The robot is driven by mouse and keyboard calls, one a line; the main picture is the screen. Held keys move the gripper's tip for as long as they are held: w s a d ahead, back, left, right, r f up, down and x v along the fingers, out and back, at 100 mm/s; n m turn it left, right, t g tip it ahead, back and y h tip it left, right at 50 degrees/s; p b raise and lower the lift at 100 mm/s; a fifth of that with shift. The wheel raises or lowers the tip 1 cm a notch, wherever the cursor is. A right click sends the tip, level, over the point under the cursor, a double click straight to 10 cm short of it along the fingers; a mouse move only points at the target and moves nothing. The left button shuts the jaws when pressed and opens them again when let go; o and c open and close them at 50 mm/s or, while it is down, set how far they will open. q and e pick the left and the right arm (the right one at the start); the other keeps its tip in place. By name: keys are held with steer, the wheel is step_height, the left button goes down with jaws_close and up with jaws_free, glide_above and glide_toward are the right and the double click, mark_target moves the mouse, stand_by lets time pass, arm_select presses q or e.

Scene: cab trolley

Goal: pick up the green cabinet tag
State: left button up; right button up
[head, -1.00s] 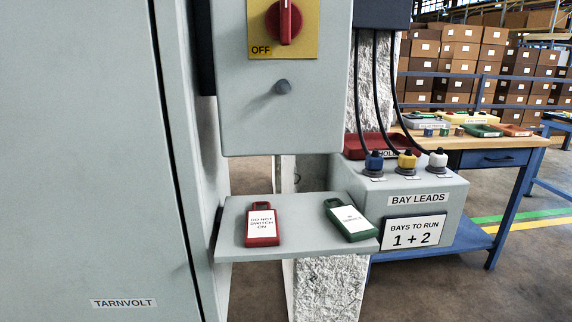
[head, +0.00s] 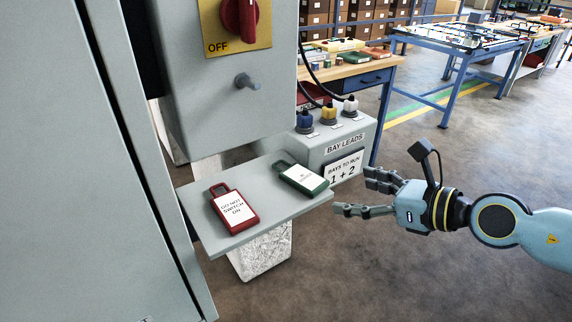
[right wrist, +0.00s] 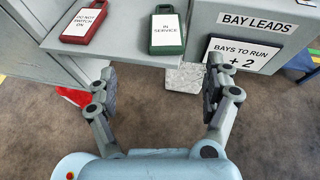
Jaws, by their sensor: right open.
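The green cabinet tag (head: 302,179) lies flat on the right part of a small grey shelf (head: 262,240), its white label facing up. In the right wrist view the green tag (right wrist: 166,32) lies near the shelf's front edge and its label reads "IN SERVICE". A red tag (head: 234,208) reading "DO NOT SWITCH ON" lies to its left; it also shows in the right wrist view (right wrist: 88,20). My right gripper (head: 366,194) is open and empty, to the right of the shelf and apart from the green tag. My left gripper is not in view.
A grey cabinet (head: 80,170) stands close on the left. A switch box (head: 235,100) with a red handle and a knob hangs above the shelf. The grey "BAY LEADS" box (head: 340,138) with coloured plugs stands just behind. Open floor lies to the right.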

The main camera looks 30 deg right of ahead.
mark_target(315, 183)
steer(key=b+x, duration=0.1)
steer(key=x, duration=0.5)
steer(key=d+b+x, duration=0.1)
steer(key=x, duration=0.2)
steer(key=shift+w+f+b, duration=0.25)
steer(key=shift+f+b, duration=0.05)
steer(key=shift+w+a+f, duration=0.15)
steer(key=shift+w+a, duration=0.05)
steer(key=shift+w, duration=0.25)
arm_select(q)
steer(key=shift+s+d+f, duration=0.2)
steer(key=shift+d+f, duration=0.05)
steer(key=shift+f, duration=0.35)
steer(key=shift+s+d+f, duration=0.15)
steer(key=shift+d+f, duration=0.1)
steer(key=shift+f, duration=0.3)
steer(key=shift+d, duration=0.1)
arm_select(e)
steer(key=shift+s, duration=0.1)
